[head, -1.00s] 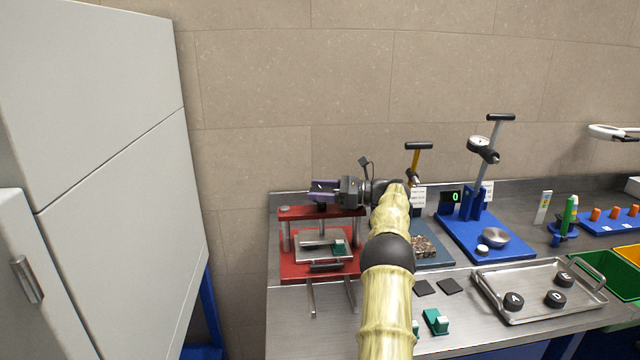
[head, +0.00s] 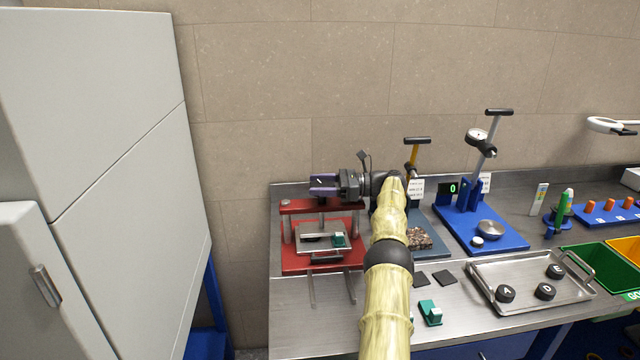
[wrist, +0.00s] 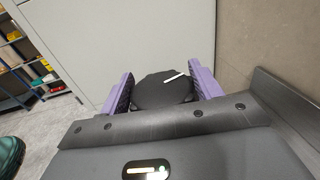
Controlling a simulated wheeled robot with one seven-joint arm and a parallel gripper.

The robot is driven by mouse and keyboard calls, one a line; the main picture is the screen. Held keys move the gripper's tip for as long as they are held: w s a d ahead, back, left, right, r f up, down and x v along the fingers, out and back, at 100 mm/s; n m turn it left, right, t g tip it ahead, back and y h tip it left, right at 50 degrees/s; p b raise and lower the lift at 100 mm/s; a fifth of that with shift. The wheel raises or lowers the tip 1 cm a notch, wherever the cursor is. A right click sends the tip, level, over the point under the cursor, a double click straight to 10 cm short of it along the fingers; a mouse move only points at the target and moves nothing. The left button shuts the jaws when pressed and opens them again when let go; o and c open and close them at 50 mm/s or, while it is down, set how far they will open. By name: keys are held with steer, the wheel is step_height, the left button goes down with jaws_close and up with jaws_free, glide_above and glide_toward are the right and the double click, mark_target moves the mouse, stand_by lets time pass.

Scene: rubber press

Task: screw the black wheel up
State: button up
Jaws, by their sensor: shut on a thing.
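The black wheel (wrist: 163,90) is round and dark with a white mark on its top. In the wrist view it sits between the purple fingers of my gripper (wrist: 165,88), one on each side, and the gripper is shut on it. In the head view my gripper (head: 322,185) reaches from the right, lying level above the red press (head: 310,208). The fingers largely hide the wheel there. Below the press's top bar is a metal plate (head: 312,243) with a small green and white piece (head: 339,240) at its right side.
A tall grey cabinet (head: 110,150) stands left of the bench. Right of my arm are a blue stand with a gauge (head: 487,225), a steel tray (head: 515,303) with black round pieces, and green and yellow bins. Two dark squares and a green block (head: 430,313) lie in front.

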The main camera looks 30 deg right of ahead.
mark_target(320, 184)
steer(key=shift+r, duration=0.25)
steer(key=o, duration=1)
steer(key=shift+f, duration=0.1)
step_height(320, 184, up, 10)
steer(key=p, duration=0.9)
